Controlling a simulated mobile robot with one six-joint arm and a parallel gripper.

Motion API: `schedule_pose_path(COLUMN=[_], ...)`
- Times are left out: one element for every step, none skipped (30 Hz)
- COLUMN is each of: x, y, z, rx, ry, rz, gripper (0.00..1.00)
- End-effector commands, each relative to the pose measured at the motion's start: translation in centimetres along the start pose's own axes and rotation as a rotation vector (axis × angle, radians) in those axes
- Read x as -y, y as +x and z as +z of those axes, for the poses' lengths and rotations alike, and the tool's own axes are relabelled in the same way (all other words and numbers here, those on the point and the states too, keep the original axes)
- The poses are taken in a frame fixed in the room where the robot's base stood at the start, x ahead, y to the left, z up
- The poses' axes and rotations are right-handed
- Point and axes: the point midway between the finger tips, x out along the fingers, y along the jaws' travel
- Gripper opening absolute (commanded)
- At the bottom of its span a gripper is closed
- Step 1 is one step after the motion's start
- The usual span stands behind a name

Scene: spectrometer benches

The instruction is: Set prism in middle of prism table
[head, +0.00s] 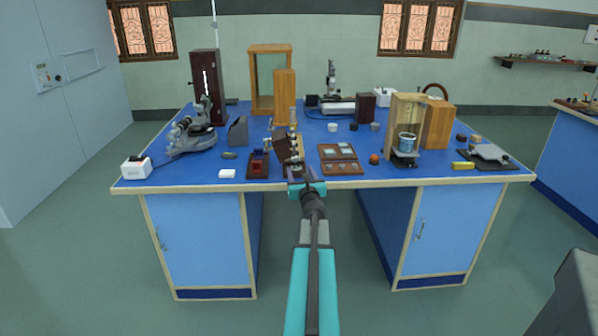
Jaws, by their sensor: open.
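The grey spectrometer (190,137) stands at the left of the blue bench, with its round parts and tubes showing. Its prism table is too small to make out clearly. I cannot pick out the prism with certainty. A small dark red wooden case (258,165) lies near the front edge, just left of my gripper, and its contents are too small to tell. My gripper (289,153) is open above the front middle of the bench, to the right of the spectrometer. My own wrist and the small parts around it hide what lies between the fingers.
An open wooden case with glass pieces (339,152) lies right of my gripper. Tall wooden cases (207,86) stand behind. A wooden balance case (407,110) stands at right. Bare blue top shows at front right.

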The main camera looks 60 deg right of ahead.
Motion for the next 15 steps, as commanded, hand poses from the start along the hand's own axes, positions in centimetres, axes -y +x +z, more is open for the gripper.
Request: schedule_pose_path(x=[0.0,0.0,0.0,0.0,0.0,0.0,0.0,0.0,0.0,0.0,0.0,0.0,0.0,0.0,0.0], y=[-0.7,-1.0,-1.4,-1.6,-1.9,-2.3,-2.6,-2.8,-3.2,-3.4,-3.7,-4.0,-4.2,-4.3,-4.5], z=[0.0,0.0,0.0,0.0,0.0,0.0,0.0,0.0,0.0,0.0,0.0,0.0,0.0,0.0,0.0], rx=[0.0,0.0,0.0,0.0,0.0,0.0,0.0,0.0,0.0,0.0,0.0,0.0,0.0,0.0,0.0], ry=[0.0,0.0,0.0,0.001,0.001,0.001,0.001,0.002,0.002,0.001,0.001,0.001,0.001,0.0,0.0], rz=[-0.001,-0.001,-0.001,-0.001,-0.001,-0.001,-0.001,-0.001,-0.001,-0.001,-0.001,0.0,0.0,0.0,0.0], gripper=[0.55,0.55,0.55,0.55,0.55,0.55,0.55,0.55,0.55,0.55,0.55,0.55,0.55,0.55,0.55])
